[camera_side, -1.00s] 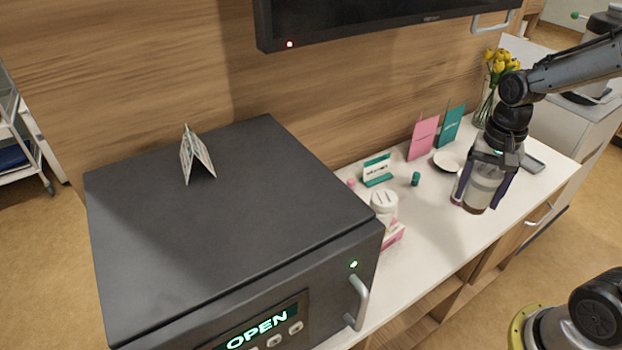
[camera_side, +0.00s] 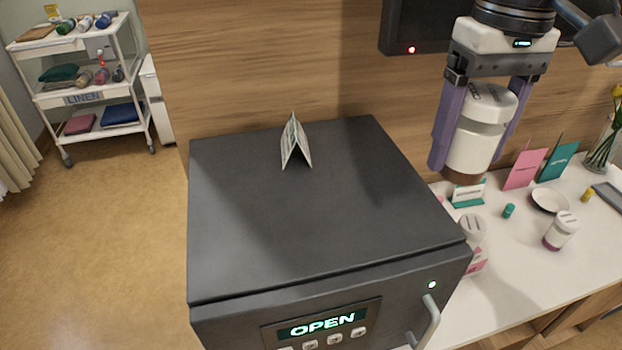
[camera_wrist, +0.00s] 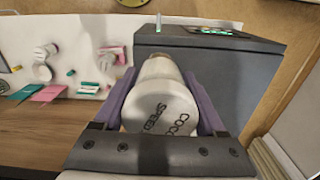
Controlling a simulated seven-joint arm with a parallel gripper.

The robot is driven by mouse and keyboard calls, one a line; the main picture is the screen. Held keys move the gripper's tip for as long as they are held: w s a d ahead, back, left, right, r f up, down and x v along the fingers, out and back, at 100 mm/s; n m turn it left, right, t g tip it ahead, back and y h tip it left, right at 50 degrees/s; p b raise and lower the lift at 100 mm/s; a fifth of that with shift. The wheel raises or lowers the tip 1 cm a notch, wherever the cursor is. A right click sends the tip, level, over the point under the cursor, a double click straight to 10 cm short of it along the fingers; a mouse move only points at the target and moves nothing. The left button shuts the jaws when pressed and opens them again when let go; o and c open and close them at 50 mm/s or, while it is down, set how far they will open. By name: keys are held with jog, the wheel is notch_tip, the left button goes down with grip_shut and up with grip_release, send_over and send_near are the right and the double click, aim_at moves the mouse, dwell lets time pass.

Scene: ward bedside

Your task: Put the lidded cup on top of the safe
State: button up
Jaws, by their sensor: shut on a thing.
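My gripper (camera_side: 467,163) is shut on a white lidded cup (camera_side: 474,145) with a brown base. The cup is upright, raised above the table just right of the safe's back right part in the side view. It also shows in the wrist view (camera_wrist: 160,98), between the purple fingers, with dark lettering on its lid. The dark grey safe (camera_side: 320,220) has a broad flat top and a green OPEN display on its front. It also appears behind the cup in the wrist view (camera_wrist: 245,75).
A folded card (camera_side: 296,145) stands near the safe top's back edge; the rest of the top is clear. On the white table (camera_side: 510,275) are another lidded cup (camera_side: 561,231), a white lidded container (camera_side: 473,229), a bowl (camera_side: 548,201) and standing cards (camera_side: 524,170). A screen (camera_side: 420,30) hangs behind.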

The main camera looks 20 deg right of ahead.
jog(key=shift+s+a+f, duration=0.1)
jog(key=shift+s+a, duration=0.3)
jog(key=shift+a, duration=0.15)
jog(key=shift+a+f+n, duration=0.15)
jog(key=shift+a+n, duration=0.15)
jog(key=shift+a, duration=0.05)
jog(key=w+a+f, duration=0.8)
jog(key=w, duration=0.1)
jog(key=shift+a, duration=0.1)
jog(key=shift+w+a+f, duration=0.25)
jog(key=shift+f, duration=0.25)
jog(key=shift+w+a+f, duration=0.1)
jog(key=shift+w+f, duration=0.05)
jog(key=shift+f, duration=0.8)
jog(key=shift+w+a+f, duration=0.1)
jog(key=shift+f, duration=0.85)
jog(key=shift+f, duration=0.1)
jog(key=o, duration=1.6)
jog(key=shift+f, duration=0.1)
jog(key=shift+c, duration=0.2)
